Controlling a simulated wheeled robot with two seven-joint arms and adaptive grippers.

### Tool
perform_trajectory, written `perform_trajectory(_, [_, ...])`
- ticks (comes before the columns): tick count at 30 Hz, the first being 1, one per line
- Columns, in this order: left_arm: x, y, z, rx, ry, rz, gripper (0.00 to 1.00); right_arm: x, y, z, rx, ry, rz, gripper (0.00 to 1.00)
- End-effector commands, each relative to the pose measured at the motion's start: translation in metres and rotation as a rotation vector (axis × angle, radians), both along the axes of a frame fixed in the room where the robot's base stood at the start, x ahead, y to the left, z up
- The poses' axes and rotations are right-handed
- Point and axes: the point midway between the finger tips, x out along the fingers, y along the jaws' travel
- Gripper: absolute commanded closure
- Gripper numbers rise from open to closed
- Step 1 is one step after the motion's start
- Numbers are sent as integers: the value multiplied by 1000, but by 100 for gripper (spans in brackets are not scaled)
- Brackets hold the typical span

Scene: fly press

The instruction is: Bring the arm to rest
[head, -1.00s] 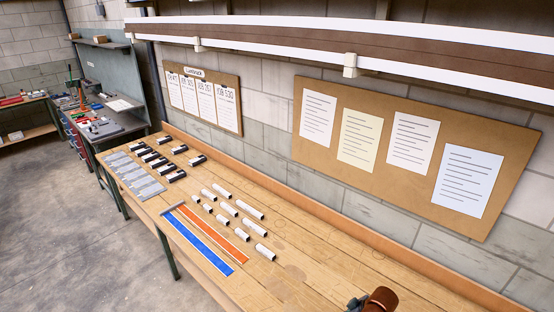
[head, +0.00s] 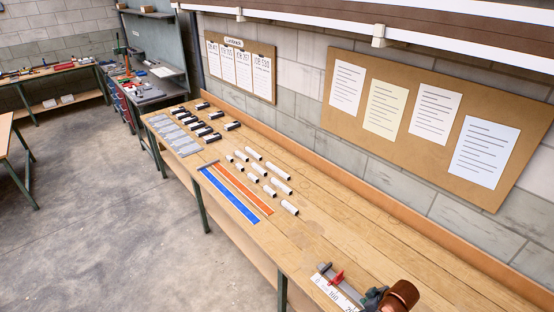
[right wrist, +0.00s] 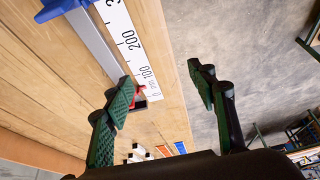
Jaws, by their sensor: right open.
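My right gripper (head: 374,298) is at the lower right of the head view, above the front part of the workbench (head: 300,262). In the right wrist view it shows as two green-padded fingers (right wrist: 165,90), spread apart with nothing between them. A grey bar with a blue end (right wrist: 92,40) lies along the ruler. The red part also shows in the head view (head: 336,278). My left gripper is in neither view.
Blue (head: 230,195) and orange (head: 245,190) strips lie on the bench. White blocks (head: 279,186), dark blocks (head: 210,138) and grey plates (head: 187,149) stand farther along. A wall with a notice board (head: 420,120) runs behind. Open floor (head: 120,220) lies left.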

Motion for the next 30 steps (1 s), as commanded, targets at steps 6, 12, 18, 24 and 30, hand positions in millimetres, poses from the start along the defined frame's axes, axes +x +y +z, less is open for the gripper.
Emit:
perform_trajectory(6, [4, 0, 0, 1, -2, -2, 60, -29, 20, -10, 17, -4, -27, 48])
perform_trajectory(12, [-3, 1, -1, 1, 8, 0, 60, -69, 30, -16, 26, -13, -105, 48])
perform_trajectory(18, [-20, 2, -2, 3, 29, 4, 60, -123, 22, -12, 18, -16, -266, 48])
perform_trajectory(24, [-13, 2, -2, 2, 20, 2, 60, -173, -3, -4, -18, -6, -439, 48])
perform_trajectory(30, [-8, 2, -1, 3, 13, 2, 60, -218, -30, 5, -64, 16, -588, 48])
